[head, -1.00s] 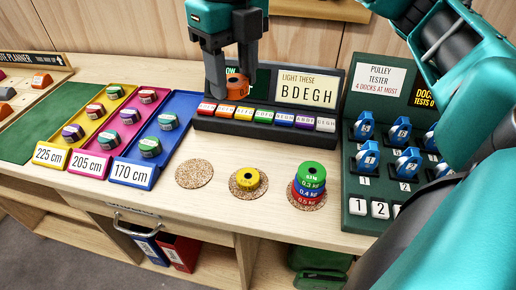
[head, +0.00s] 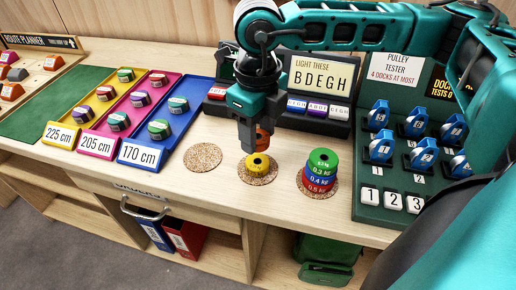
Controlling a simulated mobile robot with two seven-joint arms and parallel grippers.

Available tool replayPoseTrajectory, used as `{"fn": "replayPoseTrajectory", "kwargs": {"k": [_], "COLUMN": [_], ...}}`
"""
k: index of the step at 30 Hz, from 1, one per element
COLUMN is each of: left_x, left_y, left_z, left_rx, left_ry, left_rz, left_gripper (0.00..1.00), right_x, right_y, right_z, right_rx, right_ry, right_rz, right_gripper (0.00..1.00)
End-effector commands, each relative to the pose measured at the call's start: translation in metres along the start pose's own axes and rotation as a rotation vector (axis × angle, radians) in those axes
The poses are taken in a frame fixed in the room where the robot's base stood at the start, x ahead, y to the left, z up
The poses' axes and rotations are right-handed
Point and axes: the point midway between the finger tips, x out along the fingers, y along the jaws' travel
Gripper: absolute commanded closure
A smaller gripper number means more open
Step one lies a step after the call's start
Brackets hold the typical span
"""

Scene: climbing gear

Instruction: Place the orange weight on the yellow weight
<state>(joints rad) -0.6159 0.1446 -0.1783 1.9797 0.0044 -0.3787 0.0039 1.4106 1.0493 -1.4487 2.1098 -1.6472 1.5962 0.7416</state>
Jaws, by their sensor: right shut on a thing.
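My right gripper (head: 252,140) points down, shut on the orange weight (head: 263,138). The orange weight is just above the yellow weight (head: 257,165); I cannot tell whether they touch. The yellow weight lies on the middle cork disc (head: 262,181). My left gripper is not in view.
A stack of a green weight (head: 322,160), a blue one and a red one stands on the right cork disc. The left cork disc (head: 202,157) is empty. The light panel (head: 317,88) stands behind, and the pulley tester (head: 393,177) is at the right.

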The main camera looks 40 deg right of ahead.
Motion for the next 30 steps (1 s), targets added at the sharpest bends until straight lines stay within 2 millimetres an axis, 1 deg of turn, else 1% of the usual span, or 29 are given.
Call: {"fn": "replayPoseTrajectory", "kwargs": {"k": [5, 9, 12, 19, 23, 24, 30], "left_x": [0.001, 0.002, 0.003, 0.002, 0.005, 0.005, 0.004], "left_y": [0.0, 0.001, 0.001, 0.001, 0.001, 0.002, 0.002], "left_z": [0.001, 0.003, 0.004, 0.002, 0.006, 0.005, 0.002], "left_rx": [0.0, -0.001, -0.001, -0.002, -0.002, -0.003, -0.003], "left_ry": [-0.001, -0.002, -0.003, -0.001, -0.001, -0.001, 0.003], "left_rz": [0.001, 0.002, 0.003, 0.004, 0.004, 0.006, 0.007], "left_gripper": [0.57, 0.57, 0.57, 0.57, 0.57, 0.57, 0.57], "right_x": [0.013, 0.034, 0.046, 0.047, 0.051, 0.051, 0.05], "right_y": [0.0, 0.0, 0.0, 0.0, 0.0, 0.0, 0.0], "right_z": [0.0, 0.0, 0.0, 0.0, 0.0, 0.0, 0.0], "right_rx": [0.0, 0.0, 0.0, 0.0, 0.0, 0.0, 0.0], "right_ry": [0.001, 0.002, 0.0, -0.001, -0.001, 0.0, 0.0], "right_rz": [-0.001, 0.0, 0.0, -0.001, 0.0, 0.0, -0.001], "right_gripper": [0.89, 0.89, 0.89, 0.89, 0.89, 0.51, 0.32]}}
